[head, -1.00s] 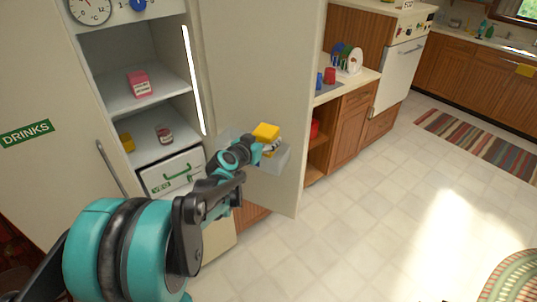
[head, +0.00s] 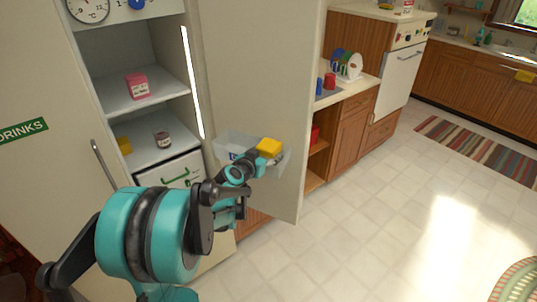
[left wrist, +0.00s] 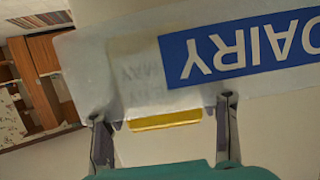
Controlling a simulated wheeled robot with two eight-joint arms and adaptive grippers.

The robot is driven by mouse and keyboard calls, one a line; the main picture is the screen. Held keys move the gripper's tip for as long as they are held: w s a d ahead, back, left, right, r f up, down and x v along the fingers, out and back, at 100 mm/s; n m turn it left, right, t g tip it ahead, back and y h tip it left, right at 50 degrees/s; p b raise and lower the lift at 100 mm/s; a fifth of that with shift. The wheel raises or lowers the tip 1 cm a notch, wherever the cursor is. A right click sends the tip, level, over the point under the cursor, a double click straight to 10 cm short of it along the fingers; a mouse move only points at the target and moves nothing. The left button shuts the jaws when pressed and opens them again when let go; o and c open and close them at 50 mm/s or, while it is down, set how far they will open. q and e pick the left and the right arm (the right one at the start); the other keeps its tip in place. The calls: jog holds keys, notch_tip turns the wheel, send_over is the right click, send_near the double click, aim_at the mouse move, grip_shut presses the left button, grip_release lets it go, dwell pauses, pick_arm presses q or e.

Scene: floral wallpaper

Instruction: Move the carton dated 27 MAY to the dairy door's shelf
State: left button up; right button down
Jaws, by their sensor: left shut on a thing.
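The carton (head: 269,146) shows a yellow end in the head view, at the dairy door's shelf. My left gripper (head: 258,163) is shut on it. In the left wrist view the fingers (left wrist: 165,122) stand on either side of the carton's yellow end (left wrist: 165,119). Its pale body shows blurred through the translucent shelf front, with faint lettering that seems to include MAY. The dairy door's shelf (head: 228,141) is a clear bin on the open door; its blue DAIRY label (left wrist: 240,47) appears upside down. I cannot tell whether the carton touches the bin floor. My right gripper is not in view.
The open fridge door (head: 260,80) stands right of the fridge shelves. A pink carton (head: 137,87) is on the upper shelf. A jar (head: 162,139) and another yellow item (head: 124,145) are below it, above a drawer with a green handle (head: 176,181). Open floor lies to the right.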

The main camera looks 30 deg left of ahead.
pick_arm(q)
jog(key=shift+f, duration=0.2)
jog(key=o, duration=1)
jog(key=shift+o, duration=0.2)
jog(key=shift+r, duration=0.1)
